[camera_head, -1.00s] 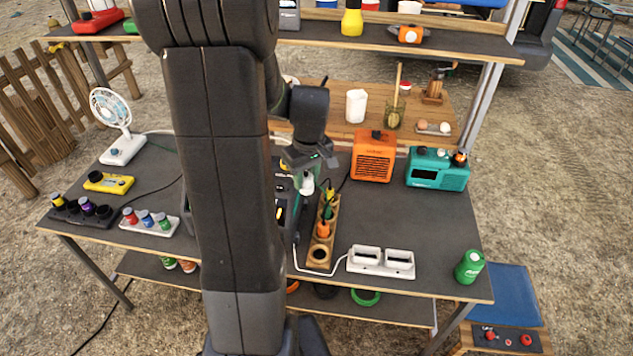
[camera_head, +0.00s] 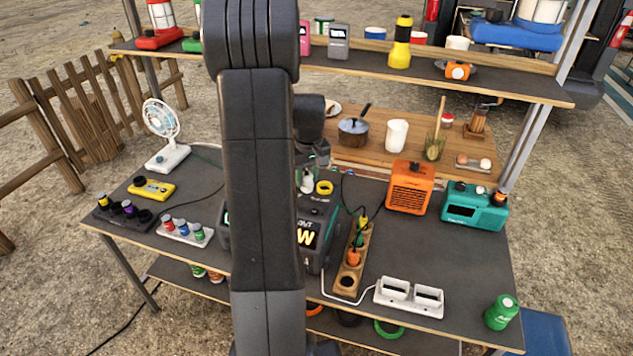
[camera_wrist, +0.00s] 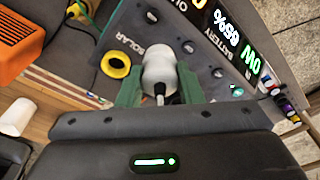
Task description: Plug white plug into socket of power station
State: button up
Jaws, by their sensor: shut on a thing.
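The dark power station (camera_head: 312,262) stands on the table, partly hidden behind my arm. In the wrist view its panel (camera_wrist: 208,62) shows the words SOLAR and BATTERY, lit digits and several small dark holes. A yellow ring (camera_wrist: 116,65) sits on the panel; it also shows in the head view (camera_head: 324,187). My gripper (camera_wrist: 160,88) has its green fingers shut on the white plug (camera_wrist: 159,66), which is over the panel beside the ring. I cannot tell whether the plug touches the panel, and its prongs are hidden.
A wooden power strip (camera_head: 346,282) with an orange plug (camera_head: 354,257) lies right of the station. A white double-slot unit (camera_head: 408,297), an orange box (camera_head: 408,187) and a teal radio (camera_head: 474,206) stand further right. An upper shelf (camera_head: 480,83) spans the back.

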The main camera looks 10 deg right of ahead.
jog(key=w+a, duration=0.3)
jog(key=w, duration=0.4)
jog(key=w+a, duration=0.4)
jog(key=w, duration=0.4)
jog(key=shift+p, duration=0.45)
jog(key=shift+f+b, duration=1.1)
jog(key=shift+f, duration=0.65)
jog(key=shift+f, duration=0.15)
jog(key=shift+f+b, duration=1.05)
jog(key=shift+f, duration=0.3)
jog(key=shift+f, duration=0.1)
jog(key=o, duration=1.1)
jog(key=shift+c, duration=0.2)
